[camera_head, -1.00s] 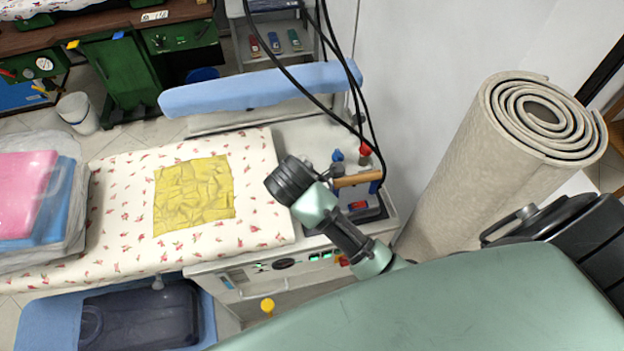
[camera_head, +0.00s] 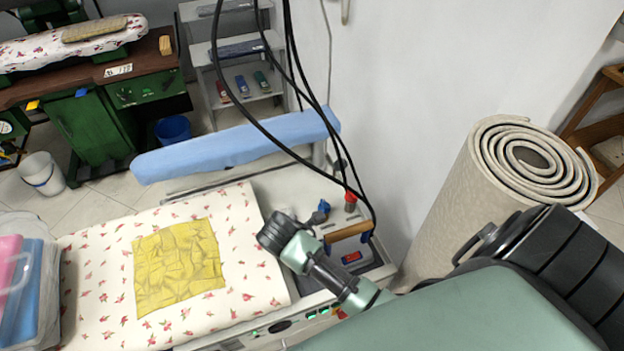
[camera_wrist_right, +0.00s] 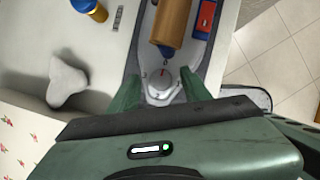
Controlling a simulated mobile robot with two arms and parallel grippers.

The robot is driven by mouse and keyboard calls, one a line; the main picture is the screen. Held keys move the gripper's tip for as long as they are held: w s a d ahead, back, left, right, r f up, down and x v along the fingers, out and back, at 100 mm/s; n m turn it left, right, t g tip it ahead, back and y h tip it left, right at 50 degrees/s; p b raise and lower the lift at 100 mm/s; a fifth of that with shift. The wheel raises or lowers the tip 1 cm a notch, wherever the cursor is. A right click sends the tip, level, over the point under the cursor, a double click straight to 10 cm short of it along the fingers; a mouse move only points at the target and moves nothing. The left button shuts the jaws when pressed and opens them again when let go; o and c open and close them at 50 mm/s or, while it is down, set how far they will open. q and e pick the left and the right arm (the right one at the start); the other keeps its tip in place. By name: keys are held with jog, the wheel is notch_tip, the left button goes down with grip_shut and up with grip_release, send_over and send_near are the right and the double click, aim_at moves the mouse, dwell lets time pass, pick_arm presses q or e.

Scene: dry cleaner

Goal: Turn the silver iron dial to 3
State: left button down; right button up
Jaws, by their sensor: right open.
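The silver iron (camera_head: 366,258) stands on the right end of the ironing table in the head view, with a wooden handle (camera_head: 348,231). The wrist view shows its handle (camera_wrist_right: 170,24) and, below it, a round grey dial (camera_wrist_right: 159,85) with a red mark pointing up towards the handle. My right gripper (camera_wrist_right: 160,80) is open, with one green finger on each side of the dial. I cannot tell whether either finger touches it. The numbers on the dial are too small to read. My left gripper is not in view.
A red-topped bottle (camera_head: 350,202) and a blue object (camera_head: 321,212) stand behind the iron. Black cables (camera_head: 290,80) hang down close to it. A yellow cloth (camera_head: 178,268) lies on the floral cover to the left. A rolled carpet (camera_head: 455,190) stands on the right.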

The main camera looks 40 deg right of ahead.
jog(key=shift+d+f, duration=0.1)
jog(key=shift+f, duration=0.05)
grip_shut()
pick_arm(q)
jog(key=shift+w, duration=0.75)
pick_arm(e)
jog(key=shift+m, duration=0.4)
jog(key=m+g, duration=0.1)
jog(key=m, duration=0.1)
jog(key=m+g, duration=0.1)
jog(key=m, duration=0.1)
jog(key=shift+w+m, duration=0.2)
jog(key=shift+m, duration=0.2)
jog(key=m+g, duration=0.1)
jog(key=m, duration=0.2)
jog(key=shift+m+y, duration=0.3)
jog(key=shift+y, duration=0.1)
jog(key=shift+w+m+g+y, duration=0.1)
jog(key=shift+m+g+y, duration=0.35)
jog(key=shift+m, duration=1.15)
jog(key=shift+d, duration=0.1)
